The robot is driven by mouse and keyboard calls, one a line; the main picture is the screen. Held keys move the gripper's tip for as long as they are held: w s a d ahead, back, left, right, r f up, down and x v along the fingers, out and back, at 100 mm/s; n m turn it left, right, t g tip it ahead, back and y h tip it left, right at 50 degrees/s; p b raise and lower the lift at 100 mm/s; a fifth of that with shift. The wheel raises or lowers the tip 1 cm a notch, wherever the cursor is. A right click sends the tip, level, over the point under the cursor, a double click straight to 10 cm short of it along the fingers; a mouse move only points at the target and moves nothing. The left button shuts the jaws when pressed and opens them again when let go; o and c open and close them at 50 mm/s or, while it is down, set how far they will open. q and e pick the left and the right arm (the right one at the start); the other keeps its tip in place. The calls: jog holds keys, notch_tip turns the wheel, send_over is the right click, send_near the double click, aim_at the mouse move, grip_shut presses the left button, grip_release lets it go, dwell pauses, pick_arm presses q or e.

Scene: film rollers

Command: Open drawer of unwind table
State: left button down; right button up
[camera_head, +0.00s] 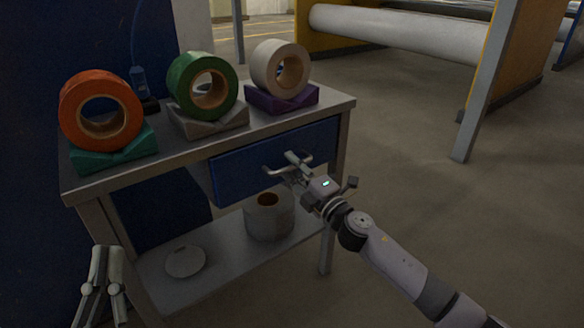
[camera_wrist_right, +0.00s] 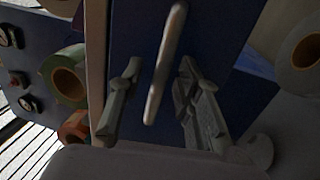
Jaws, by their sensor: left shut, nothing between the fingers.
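The unwind table (camera_head: 140,172) stands at the left of the head view. Its drawer (camera_head: 240,172) has a blue front under the tabletop, on the right part of the table; I cannot tell whether it is slightly out. My right gripper (camera_head: 288,170) is at the metal drawer handle (camera_head: 272,173). In the right wrist view the handle (camera_wrist_right: 168,55) runs between the two fingers of the gripper (camera_wrist_right: 160,75), with gaps on both sides, so it is open around the handle. My left gripper (camera_head: 105,260) is shut and empty at the lower left, away from the drawer.
Orange (camera_head: 68,112), green (camera_head: 180,78) and cream (camera_head: 262,68) rolls stand in cradles on the tabletop. A grey roll (camera_head: 270,222) and a pale disc (camera_head: 185,262) lie on the lower shelf (camera_head: 225,262). The floor to the right is clear up to a yellow roller frame (camera_head: 400,60).

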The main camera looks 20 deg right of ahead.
jog(key=shift+w, duration=0.1)
jog(key=shift+c, duration=0.2)
grip_shut()
dwell(0.7)
